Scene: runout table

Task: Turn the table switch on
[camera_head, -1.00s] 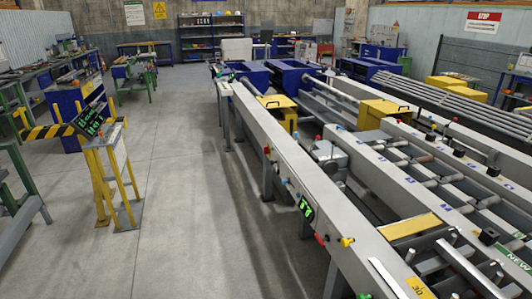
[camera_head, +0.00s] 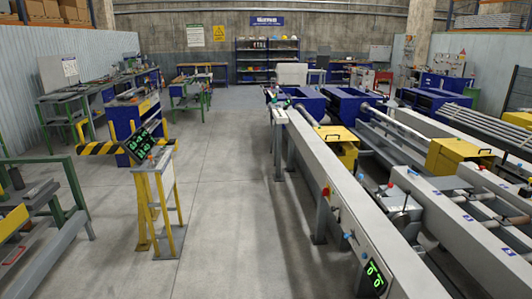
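The runout table (camera_head: 348,205) is a long grey conveyor frame running from the lower right toward the back. Its side face carries small coloured controls: a red button (camera_head: 325,191), a blue knob (camera_head: 346,236), and a dark panel with green lit digits (camera_head: 374,278) near the lower right. Which of these is the table switch I cannot tell. A yellow stand (camera_head: 160,195) at left of centre holds another green-lit display (camera_head: 139,143). Neither of my grippers shows in the head view.
Green-framed benches (camera_head: 60,200) stand at the left. The grey floor aisle (camera_head: 225,215) between the stand and the runout table is clear. Shelves (camera_head: 268,60) stand at the back wall.

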